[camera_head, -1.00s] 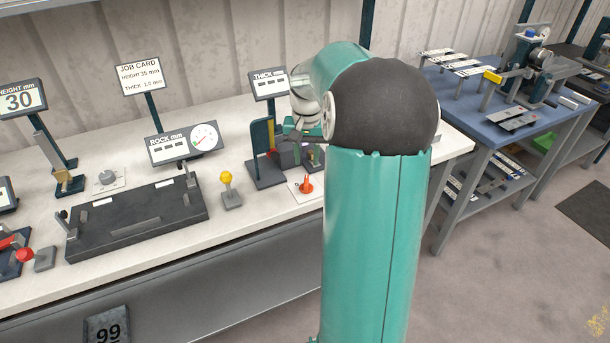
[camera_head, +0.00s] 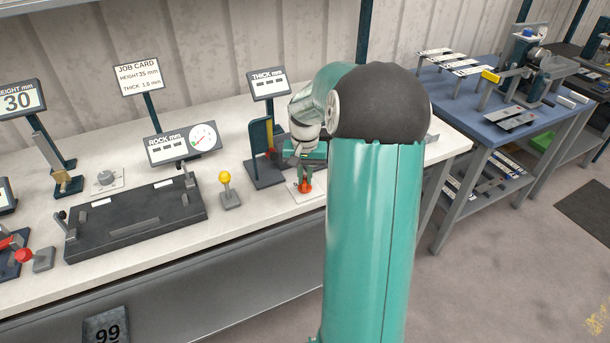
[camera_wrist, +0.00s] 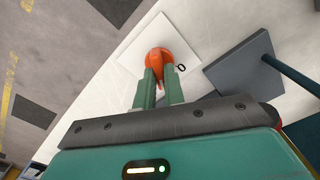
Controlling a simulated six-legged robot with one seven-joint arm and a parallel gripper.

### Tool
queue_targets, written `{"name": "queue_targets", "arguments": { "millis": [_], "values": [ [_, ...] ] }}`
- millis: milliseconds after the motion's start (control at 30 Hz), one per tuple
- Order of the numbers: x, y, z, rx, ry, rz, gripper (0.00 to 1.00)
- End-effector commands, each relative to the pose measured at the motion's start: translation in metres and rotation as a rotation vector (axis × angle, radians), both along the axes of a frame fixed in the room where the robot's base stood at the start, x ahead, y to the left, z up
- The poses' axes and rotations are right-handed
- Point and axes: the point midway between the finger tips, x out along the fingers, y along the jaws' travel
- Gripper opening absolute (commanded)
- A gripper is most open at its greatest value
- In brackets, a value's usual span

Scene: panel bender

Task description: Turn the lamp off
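An orange rotary knob (camera_wrist: 158,60) sits on a small white plate (camera_wrist: 184,36) with a black "O" mark to its right. In the head view the knob (camera_head: 305,186) is partly covered by my gripper (camera_head: 303,172), which reaches down to it from above. In the wrist view my two green fingers (camera_wrist: 160,78) stand a little apart at the knob, with its narrow ridge between their tips. I cannot tell whether they press on it. I cannot make out a lamp with certainty.
A dark stand with an upright post (camera_head: 264,168) is close to the left of my gripper. A yellow-topped lever (camera_head: 225,178) and a black bending bed (camera_head: 128,240) are further left on the white bench (camera_head: 262,224). A blue table (camera_head: 480,128) stands at the right.

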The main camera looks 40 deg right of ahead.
Motion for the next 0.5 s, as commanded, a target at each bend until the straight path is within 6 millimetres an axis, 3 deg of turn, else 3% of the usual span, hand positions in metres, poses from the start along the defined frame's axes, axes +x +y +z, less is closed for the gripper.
{"name": "queue_targets", "arguments": {
  "millis": [500],
  "values": [
    [0.0006, 0.0006, 0.0005, -0.001, 0.001, 0.115, 0.0]
  ]
}}
